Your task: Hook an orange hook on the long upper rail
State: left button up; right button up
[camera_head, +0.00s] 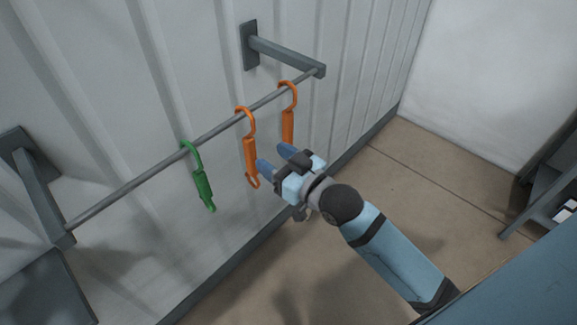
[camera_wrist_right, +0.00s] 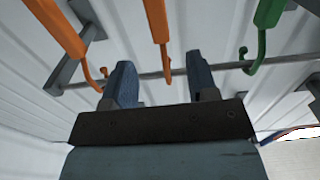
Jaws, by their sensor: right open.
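A grey rail (camera_head: 137,183) runs along the wall and is the only rail I can make out. It also shows in the right wrist view (camera_wrist_right: 222,67). A green hook (camera_head: 203,188) hangs on it at the left. An orange hook (camera_head: 251,152) hangs near the middle, and another orange hook (camera_head: 288,126) hangs near the right end. My right gripper (camera_head: 272,158) is open, beside the middle orange hook's body. In the right wrist view, that hook (camera_wrist_right: 158,22) appears in line with the gap between the fingers (camera_wrist_right: 160,75). Contact is unclear. My left gripper is out of view.
A wall bracket (camera_head: 285,54) holds the rail's right end, and another bracket (camera_head: 38,190) holds its left end. The ribbed wall (camera_head: 95,90) stands close behind. A dark shelf (camera_head: 545,185) stands at the far right. The floor (camera_head: 440,190) between is clear.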

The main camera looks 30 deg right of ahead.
aim_at(252, 144)
jog(key=p+x, duration=0.1)
jog(key=x, duration=0.8)
jog(key=shift+w+a, duration=0.1)
jog(key=shift+w, duration=0.1)
grip_shut()
